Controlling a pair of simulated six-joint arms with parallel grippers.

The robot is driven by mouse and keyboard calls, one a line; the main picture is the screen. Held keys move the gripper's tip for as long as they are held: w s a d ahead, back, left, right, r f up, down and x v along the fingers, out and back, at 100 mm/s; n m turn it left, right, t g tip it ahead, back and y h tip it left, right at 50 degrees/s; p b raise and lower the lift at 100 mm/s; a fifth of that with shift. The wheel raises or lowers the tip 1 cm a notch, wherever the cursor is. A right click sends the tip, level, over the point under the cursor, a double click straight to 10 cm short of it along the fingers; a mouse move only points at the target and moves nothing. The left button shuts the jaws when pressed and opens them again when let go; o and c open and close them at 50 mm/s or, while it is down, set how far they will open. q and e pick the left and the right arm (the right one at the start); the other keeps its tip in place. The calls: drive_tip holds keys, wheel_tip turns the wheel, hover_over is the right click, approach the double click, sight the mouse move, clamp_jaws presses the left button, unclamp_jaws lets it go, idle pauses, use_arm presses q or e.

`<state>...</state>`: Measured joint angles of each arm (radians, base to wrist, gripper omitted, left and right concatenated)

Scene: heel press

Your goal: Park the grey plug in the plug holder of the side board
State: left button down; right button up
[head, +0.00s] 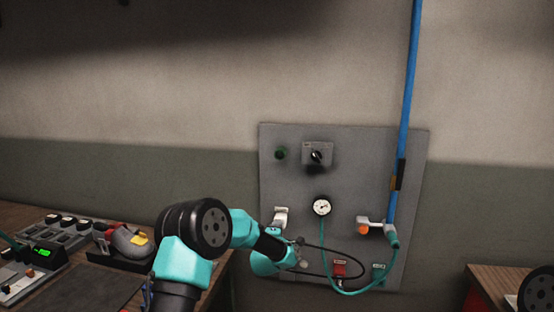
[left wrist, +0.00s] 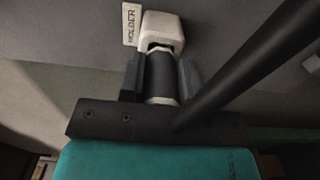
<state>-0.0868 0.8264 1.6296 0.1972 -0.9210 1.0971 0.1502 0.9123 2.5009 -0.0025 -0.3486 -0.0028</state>
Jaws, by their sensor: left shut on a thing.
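The side board (head: 345,175) is a grey panel on the wall. Its plug holder (head: 281,215) is a small white block at the left; in the left wrist view the holder (left wrist: 161,27) has a "HOLDER" label (left wrist: 131,22) beside it. My left gripper (left wrist: 159,72) is shut on the grey plug (left wrist: 159,78), a dark cylinder between the two fingers. The plug's upper end is at the holder's mouth and in line with it; how deep it sits I cannot tell. In the head view my left arm hides the plug. My right gripper is out of view.
A black cable (left wrist: 240,65) crosses close to my left gripper. The board also carries a gauge (head: 321,207), a black knob (head: 317,156), an orange-tipped valve (head: 364,228) and a red-fronted socket (head: 339,268). A blue pipe (head: 408,90) runs down the right. A cluttered bench (head: 110,290) stands left.

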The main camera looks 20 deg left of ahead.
use_arm(q)
drive_tip(key=shift+w, duration=0.25)
drive_tip(key=c, duration=0.7)
unclamp_jaws()
drive_tip(key=shift+c, duration=0.2)
drive_tip(key=s+d, duration=0.1)
drive_tip(key=s, duration=1.6)
drive_tip(key=shift+s, duration=0.2)
drive_tip(key=shift+d+f, duration=0.1)
